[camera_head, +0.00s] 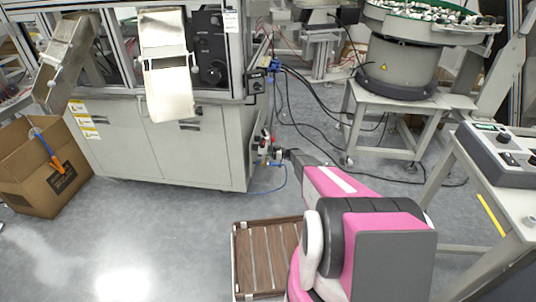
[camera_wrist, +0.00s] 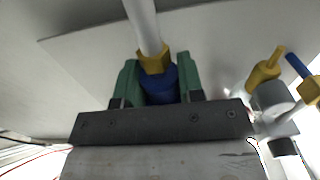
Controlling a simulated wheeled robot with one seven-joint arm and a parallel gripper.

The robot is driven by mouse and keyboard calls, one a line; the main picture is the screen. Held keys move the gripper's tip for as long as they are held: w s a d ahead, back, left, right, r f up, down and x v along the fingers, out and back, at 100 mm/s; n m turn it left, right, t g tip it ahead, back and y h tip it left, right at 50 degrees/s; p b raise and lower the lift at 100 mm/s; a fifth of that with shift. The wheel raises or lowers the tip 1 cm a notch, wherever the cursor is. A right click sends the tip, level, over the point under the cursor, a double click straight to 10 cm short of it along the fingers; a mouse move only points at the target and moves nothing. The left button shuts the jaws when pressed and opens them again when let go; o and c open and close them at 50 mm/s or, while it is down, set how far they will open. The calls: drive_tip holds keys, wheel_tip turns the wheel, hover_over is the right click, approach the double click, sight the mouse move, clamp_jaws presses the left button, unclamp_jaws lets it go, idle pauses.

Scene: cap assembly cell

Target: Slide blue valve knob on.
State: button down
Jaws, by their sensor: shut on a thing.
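In the wrist view, my gripper (camera_wrist: 158,78) has its green fingers shut on the blue valve knob (camera_wrist: 161,90). The knob sits between the fingers, directly below a brass hex fitting (camera_wrist: 153,62) at the end of a light grey pipe (camera_wrist: 143,25). Knob and fitting appear in line and close together; I cannot tell whether the knob is seated on a stem. In the head view, my gripper (camera_head: 277,156) is at the right side of the cabinet, small and partly hidden by my arm; the knob cannot be made out there.
More brass fittings (camera_wrist: 264,72) and a blue part (camera_wrist: 297,66) are right of my gripper in the wrist view. The grey cabinet (camera_head: 200,150) stands left of my arm. A feeder table (camera_head: 425,98) with cables stands behind right, a control-panel bench (camera_head: 500,190) at right.

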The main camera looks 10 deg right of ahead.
drive_tip(key=shift+r, duration=0.8)
drive_tip(key=c, duration=0.7)
unclamp_jaws()
drive_tip(key=shift+c, duration=0.2)
drive_tip(key=v, duration=1.1)
drive_tip(key=shift+f, duration=0.1)
